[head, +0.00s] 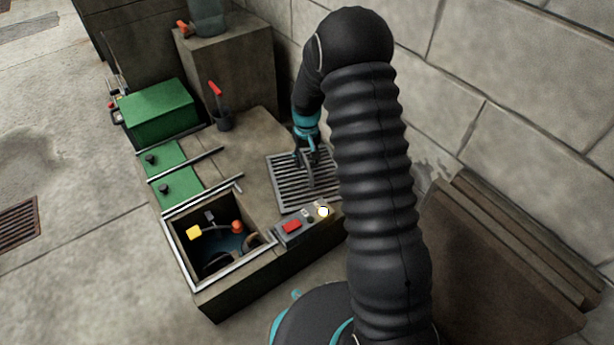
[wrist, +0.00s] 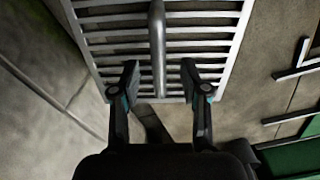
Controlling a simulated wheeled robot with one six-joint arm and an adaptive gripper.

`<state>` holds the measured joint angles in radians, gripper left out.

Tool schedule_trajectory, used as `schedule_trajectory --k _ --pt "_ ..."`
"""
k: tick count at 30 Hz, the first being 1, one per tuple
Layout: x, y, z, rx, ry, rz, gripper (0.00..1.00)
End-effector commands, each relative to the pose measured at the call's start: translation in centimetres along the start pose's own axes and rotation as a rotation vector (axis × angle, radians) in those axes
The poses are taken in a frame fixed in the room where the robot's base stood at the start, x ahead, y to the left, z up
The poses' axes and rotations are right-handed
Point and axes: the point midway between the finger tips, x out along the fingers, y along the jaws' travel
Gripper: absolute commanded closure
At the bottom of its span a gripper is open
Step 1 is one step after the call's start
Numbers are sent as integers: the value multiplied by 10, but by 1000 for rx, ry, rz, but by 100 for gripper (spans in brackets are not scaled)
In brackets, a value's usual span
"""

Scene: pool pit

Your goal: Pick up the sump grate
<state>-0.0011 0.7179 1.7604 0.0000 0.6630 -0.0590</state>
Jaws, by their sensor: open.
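The sump grate (head: 290,185) is a grey slatted metal panel lying on the concrete block, against the wall side. In the wrist view the grate (wrist: 205,46) fills the upper middle, with a raised round bar (wrist: 157,50) running along its middle. My gripper (head: 309,163) is over the grate in the head view. In the wrist view my gripper (wrist: 160,75) is open, with one finger on each side of the bar's near end and a gap on both sides. I cannot tell the exact height of the fingertips. My arm hides the grate's right part in the head view.
An open pit (head: 222,245) with a yellow block and a red-topped part is at the front left. A control box (head: 297,228) with a red button sits beside it.

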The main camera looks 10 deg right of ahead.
Motion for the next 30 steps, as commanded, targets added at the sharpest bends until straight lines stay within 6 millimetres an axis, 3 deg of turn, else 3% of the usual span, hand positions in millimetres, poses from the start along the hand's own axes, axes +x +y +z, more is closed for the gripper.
schedule_trajectory --k 6,13,18,30 --pt "29 1 1 0 -1 0 55" --pt "29 1 0 0 0 0 55" --pt "29 1 0 0 0 0 97" --pt "28 1 0 -1 1 0 100"
